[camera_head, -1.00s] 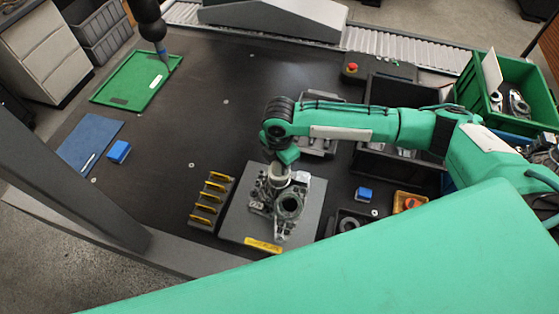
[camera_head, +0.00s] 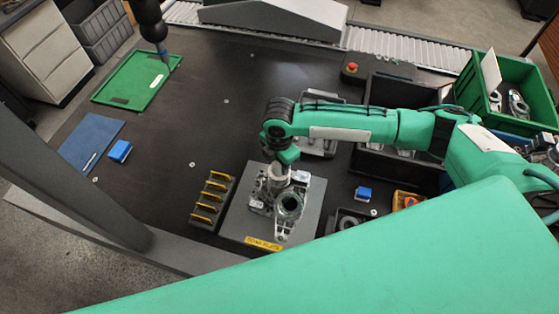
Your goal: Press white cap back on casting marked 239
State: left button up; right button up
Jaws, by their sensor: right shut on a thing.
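A grey metal casting (camera_head: 289,205) with a round bore sits on the grey fixture plate (camera_head: 240,221), which has a yellow label on its front edge. My right gripper (camera_head: 278,174) points down over the back left part of the casting. It is shut on a small whitish piece, apparently the white cap (camera_head: 277,171), at or just above the casting. The gripper hides most of the contact, so I cannot tell whether the cap is seated. The marking 239 cannot be read. My left gripper is not in view.
A rack with yellow-edged slots (camera_head: 211,199) stands left of the plate. A blue block (camera_head: 363,194) and a dark tray (camera_head: 349,219) lie to the right. A green bin (camera_head: 471,85) stands at the back right.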

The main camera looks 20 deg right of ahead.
jog(key=o, duration=1.5)
jog(key=shift+r, duration=0.15)
jog(key=shift+r+p, duration=3.4)
jog(key=shift+p, duration=0.4)
grip_shut()
